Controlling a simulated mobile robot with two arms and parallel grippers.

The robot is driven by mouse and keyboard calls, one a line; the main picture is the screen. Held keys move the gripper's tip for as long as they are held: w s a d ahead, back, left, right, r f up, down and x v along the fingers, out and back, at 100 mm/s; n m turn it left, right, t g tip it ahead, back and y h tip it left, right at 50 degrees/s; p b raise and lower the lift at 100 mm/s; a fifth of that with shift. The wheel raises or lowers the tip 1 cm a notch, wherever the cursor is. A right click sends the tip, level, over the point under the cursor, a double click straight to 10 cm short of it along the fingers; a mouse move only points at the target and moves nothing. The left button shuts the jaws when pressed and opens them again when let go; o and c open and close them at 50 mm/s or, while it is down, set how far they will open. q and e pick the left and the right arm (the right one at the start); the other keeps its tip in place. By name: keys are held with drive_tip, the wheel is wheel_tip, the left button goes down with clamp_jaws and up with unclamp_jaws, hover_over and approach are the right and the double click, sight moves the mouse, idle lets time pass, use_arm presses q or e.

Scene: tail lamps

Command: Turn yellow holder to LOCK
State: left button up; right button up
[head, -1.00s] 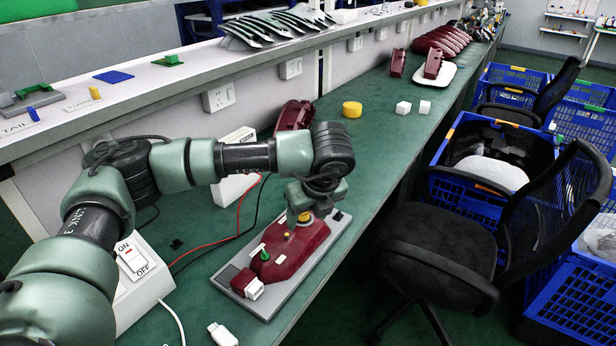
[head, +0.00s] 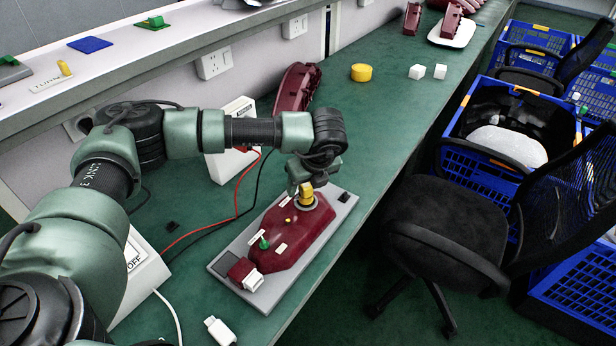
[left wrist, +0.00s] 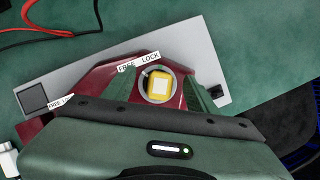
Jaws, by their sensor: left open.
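The yellow holder (head: 306,193) sits in a round grey ring near the far end of the dark red tail lamp (head: 294,237). In the left wrist view the yellow holder (left wrist: 159,84) is centred in its ring, beside a white label (left wrist: 138,62) reading FREE and LOCK. I cannot tell which word it is turned to. My left gripper (head: 303,184) is directly over the holder, pointing down. In the wrist view its green fingers stand apart on both sides of the holder, open. A green holder (head: 264,242) is nearer the lamp's front end. My right gripper is not in view.
The lamp lies on a grey base plate (head: 222,263) on the green bench. Red and black cables (head: 215,221) run left of it. A black chair (head: 447,236) stands right of the bench.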

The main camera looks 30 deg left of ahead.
use_arm(q)
drive_tip(key=shift+f, duration=0.15)
drive_tip(key=shift+c, duration=1)
drive_tip(key=c, duration=1)
drive_tip(key=o, duration=0.4)
drive_tip(key=c, duration=0.4)
clamp_jaws()
drive_tip(key=m+b, duration=0.2)
drive_tip(key=shift+f+m+t+h, duration=0.15)
drive_tip(key=shift+m+t+h, duration=0.15)
drive_tip(key=shift+m+b, duration=0.5)
drive_tip(key=shift+m, duration=0.1)
drive_tip(key=shift+m+h, duration=0.3)
drive_tip(key=shift+m, duration=0.1)
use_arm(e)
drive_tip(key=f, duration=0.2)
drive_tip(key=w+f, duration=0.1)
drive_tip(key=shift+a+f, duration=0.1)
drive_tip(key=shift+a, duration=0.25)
